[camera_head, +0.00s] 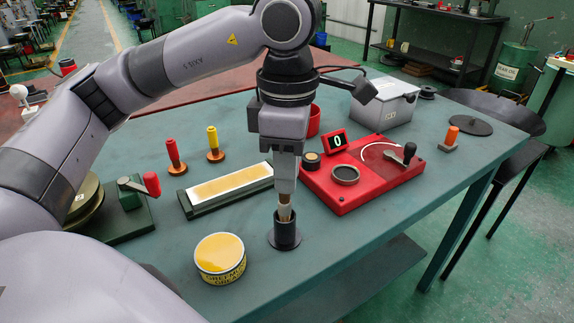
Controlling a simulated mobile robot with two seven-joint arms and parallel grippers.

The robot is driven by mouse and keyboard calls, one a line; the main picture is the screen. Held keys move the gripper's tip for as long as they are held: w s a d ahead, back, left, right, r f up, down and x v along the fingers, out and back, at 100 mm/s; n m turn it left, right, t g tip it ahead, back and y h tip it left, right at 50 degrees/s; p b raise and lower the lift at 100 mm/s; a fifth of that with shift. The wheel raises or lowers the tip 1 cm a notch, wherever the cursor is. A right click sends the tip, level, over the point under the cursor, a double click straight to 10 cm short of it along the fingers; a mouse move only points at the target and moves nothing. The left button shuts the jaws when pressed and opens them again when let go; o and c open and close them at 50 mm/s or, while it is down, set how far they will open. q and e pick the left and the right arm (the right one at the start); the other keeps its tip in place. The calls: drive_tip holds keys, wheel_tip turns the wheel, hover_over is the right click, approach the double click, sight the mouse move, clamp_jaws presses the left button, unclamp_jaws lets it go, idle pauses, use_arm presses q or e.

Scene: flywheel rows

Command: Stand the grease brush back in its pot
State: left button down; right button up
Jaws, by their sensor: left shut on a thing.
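My left gripper (286,190) points straight down above the front middle of the table and is shut on the grease brush (285,212). Only a short pale piece of the brush shows below the fingers; the rest is hidden by the gripper and the pot. The pot (285,238) is a small dark cylinder on a round base, standing on the table directly under the gripper. The brush looks upright, its lower end at or inside the pot's mouth; how deep I cannot tell. My right gripper is out of view.
A yellow-topped tin (220,255) stands close left of the pot. A red fixture (345,199) with a display lies to the right, and a sharpening stone in a green holder (200,208) behind left. The green table (400,215) is clear at front right.

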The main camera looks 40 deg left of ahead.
sight(287, 202)
use_arm(q)
drive_tip(key=shift+f+b, duration=1.45)
drive_tip(key=shift+f, duration=0.25)
drive_tip(key=c, duration=1)
unclamp_jaws()
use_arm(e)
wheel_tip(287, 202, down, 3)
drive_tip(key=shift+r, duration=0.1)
use_arm(q)
drive_tip(key=shift+r, duration=0.6)
wheel_tip(287, 202, up, 6)
drive_tip(key=shift+p, duration=0.9)
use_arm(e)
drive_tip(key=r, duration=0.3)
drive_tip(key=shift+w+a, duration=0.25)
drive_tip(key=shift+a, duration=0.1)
